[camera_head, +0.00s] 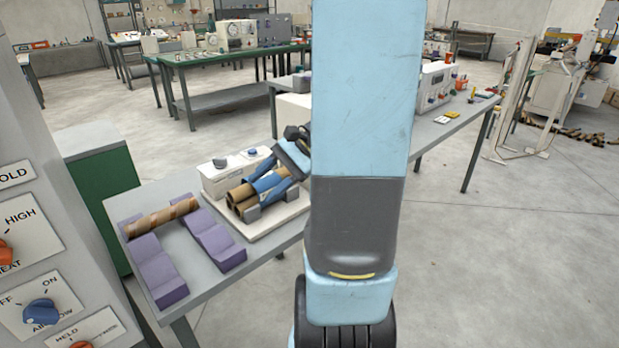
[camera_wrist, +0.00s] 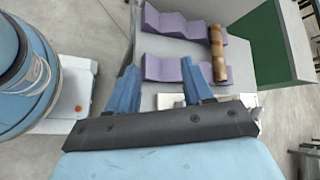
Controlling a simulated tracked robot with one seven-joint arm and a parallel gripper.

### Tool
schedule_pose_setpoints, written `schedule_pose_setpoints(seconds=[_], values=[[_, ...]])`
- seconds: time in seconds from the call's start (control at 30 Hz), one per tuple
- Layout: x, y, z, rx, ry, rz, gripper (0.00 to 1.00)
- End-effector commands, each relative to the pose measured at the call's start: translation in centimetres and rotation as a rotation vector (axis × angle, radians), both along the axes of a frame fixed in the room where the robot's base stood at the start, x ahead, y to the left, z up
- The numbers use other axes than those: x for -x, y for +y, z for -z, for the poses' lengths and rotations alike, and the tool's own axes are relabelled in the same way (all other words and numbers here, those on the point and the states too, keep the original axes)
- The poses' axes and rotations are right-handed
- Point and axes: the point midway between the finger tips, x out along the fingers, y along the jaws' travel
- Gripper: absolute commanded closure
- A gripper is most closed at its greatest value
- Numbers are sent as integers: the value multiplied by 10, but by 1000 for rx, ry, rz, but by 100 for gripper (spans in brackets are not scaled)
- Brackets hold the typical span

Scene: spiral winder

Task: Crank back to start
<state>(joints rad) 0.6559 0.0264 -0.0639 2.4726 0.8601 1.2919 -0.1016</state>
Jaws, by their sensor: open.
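The spiral winder (camera_head: 283,216) stands on the grey table, with a pale base plate and brown rollers (camera_head: 238,208) lying side by side on it. A white box with a dark knob and a blue knob (camera_head: 236,172) stands behind the rollers. My gripper (camera_head: 262,187) is over the winder, its blue fingers pointing down beside the rollers. In the wrist view the two fingers (camera_wrist: 160,88) are wide apart, with a small part of the winder showing between them. I cannot make out the crank; my arm and gripper hide part of the winder.
A spiral-striped cardboard tube (camera_head: 161,217) lies across two purple notched holders (camera_head: 219,240) at the table's left. A control panel (camera_head: 38,262) with knobs stands at the near left. Green cabinet (camera_head: 105,190) behind it. Open floor (camera_head: 500,250) lies to the right.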

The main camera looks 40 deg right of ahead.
Motion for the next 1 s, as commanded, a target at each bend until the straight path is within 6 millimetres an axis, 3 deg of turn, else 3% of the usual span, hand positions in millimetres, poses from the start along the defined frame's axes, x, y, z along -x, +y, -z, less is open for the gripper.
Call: schedule_pose_setpoints(seconds=[0.23,0.47,0.8,1.0], values=[[-21,-62,29,-290,33,322,49],[-25,-134,61,-528,9,637,49],[9,-245,126,-799,-87,1109,49],[33,-281,152,-871,-134,1273,49]])
